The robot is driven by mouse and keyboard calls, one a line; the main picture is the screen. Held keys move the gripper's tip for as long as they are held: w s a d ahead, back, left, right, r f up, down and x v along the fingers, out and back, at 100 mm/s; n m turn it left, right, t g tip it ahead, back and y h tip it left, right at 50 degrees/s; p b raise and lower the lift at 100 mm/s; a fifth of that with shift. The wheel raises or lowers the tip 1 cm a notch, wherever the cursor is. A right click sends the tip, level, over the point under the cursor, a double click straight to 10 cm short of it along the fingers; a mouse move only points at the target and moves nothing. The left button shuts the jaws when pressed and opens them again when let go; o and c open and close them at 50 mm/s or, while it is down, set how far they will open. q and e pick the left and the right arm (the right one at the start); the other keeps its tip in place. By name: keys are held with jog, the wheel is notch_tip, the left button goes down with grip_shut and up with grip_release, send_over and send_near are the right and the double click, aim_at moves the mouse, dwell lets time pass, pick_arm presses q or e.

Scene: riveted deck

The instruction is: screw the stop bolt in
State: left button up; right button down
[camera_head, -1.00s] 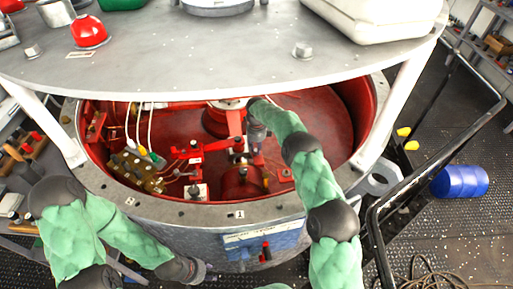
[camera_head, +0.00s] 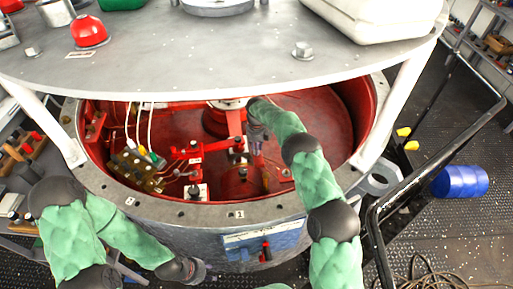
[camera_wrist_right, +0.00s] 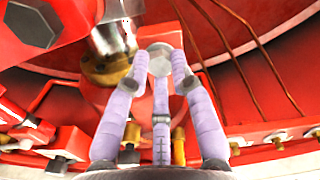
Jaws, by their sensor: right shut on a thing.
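My right gripper (camera_head: 257,150) reaches into the red-lined round housing (camera_head: 325,125), in the middle of the head view. In the right wrist view its purple padded fingers (camera_wrist_right: 158,75) are closed around a small grey round-headed piece, seemingly the stop bolt (camera_wrist_right: 160,60). The bolt's shank and any hole for it are hidden. A brass-coloured fitting with a pale metal cylinder (camera_wrist_right: 107,68) stands just left of the fingers. My left gripper (camera_head: 188,271) is outside the housing, low in front of its wall; its fingers are too unclear to judge.
A grey round deck (camera_head: 200,60) covers the housing's far side, on white posts. Red linkages (camera_head: 205,148) and brass valves (camera_head: 135,170) crowd the left of the housing. A black rail (camera_head: 440,140) and a blue drum (camera_head: 460,181) stand at right.

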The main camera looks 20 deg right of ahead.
jog(key=shift+w+d+r, duration=0.15)
jog(key=shift+w+r, duration=0.2)
jog(key=shift+r, duration=0.15)
jog(key=c, duration=1.1)
grip_release()
jog(key=shift+s, duration=0.1)
jog(key=shift+o, duration=0.2)
jog(key=shift+s+f, duration=0.15)
jog(key=shift+f, duration=0.15)
jog(key=shift+r, duration=0.1)
notch_tip(320, 180, up, 12)
